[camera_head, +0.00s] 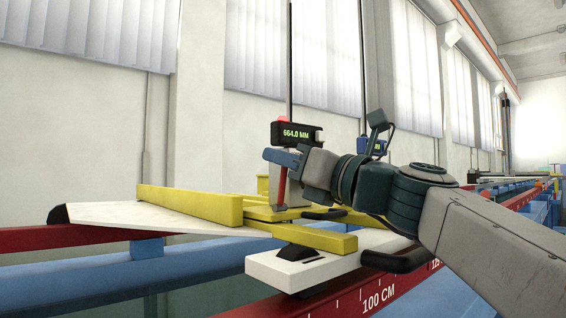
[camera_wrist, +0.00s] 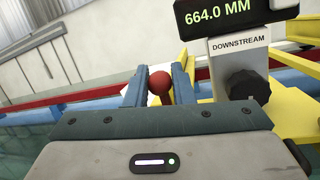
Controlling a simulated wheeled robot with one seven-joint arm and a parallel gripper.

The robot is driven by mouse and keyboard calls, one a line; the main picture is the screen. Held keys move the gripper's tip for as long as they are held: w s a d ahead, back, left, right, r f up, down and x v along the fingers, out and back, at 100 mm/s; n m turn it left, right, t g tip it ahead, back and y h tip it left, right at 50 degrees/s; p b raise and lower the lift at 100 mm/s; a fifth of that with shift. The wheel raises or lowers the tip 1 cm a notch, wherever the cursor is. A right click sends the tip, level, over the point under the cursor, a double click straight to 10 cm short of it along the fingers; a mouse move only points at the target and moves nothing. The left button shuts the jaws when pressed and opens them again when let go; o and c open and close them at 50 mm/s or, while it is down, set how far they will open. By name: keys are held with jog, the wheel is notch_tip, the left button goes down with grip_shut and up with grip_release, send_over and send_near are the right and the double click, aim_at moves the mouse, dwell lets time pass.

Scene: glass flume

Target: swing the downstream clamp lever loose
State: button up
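The downstream clamp lever shows as a red rod (camera_head: 281,186) below my fingers in the head view. Its round red knob (camera_wrist: 159,82) sits between my two blue fingers in the wrist view. My gripper (camera_head: 284,158), also in the wrist view (camera_wrist: 159,76), appears shut on this knob, a finger on each side with no clear gap. In the head view the fingers hide the knob. Right of the knob in the wrist view is a grey plate marked DOWNSTREAM (camera_wrist: 238,45) with a black knob (camera_wrist: 247,88).
A black display (camera_wrist: 226,14) reading 664.0 MM sits above the plate, close to my right finger. The yellow carriage frame (camera_head: 190,203) with white boards (camera_head: 300,268) rests across the flume's red rails (camera_head: 60,238). A thin vertical rod (camera_head: 290,60) rises behind the display.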

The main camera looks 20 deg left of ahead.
jog(key=o, duration=0.3)
jog(key=b+v, duration=0.3)
jog(key=v, duration=1.1)
jog(key=shift+a, duration=0.1)
